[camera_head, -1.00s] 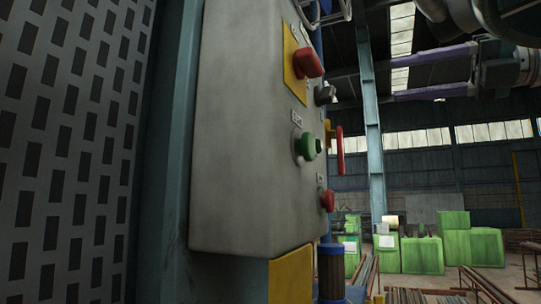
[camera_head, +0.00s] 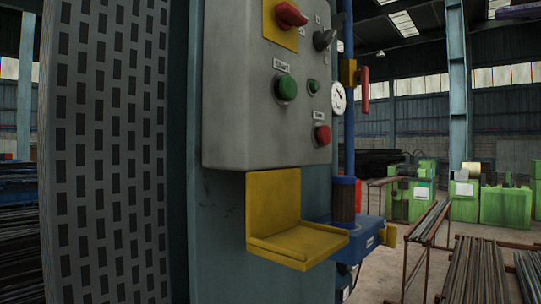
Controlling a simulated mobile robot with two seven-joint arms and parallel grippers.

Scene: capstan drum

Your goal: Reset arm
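A grey control box (camera_head: 235,90) hangs on a blue-green post in the upper middle of the head view. It carries a red rotary switch (camera_head: 291,14) on a yellow plate, a black selector (camera_head: 325,38), a green button (camera_head: 286,88), a smaller green button (camera_head: 313,87) and a red button (camera_head: 322,134). My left gripper is not in view.
A yellow shelf bracket (camera_head: 298,243) juts out below the box. A perforated grey panel (camera_head: 105,150) stands at the left. A blue machine part (camera_head: 358,232) is behind the bracket. Racks of metal bars (camera_head: 472,270) and green machines (camera_head: 505,206) stand at the right.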

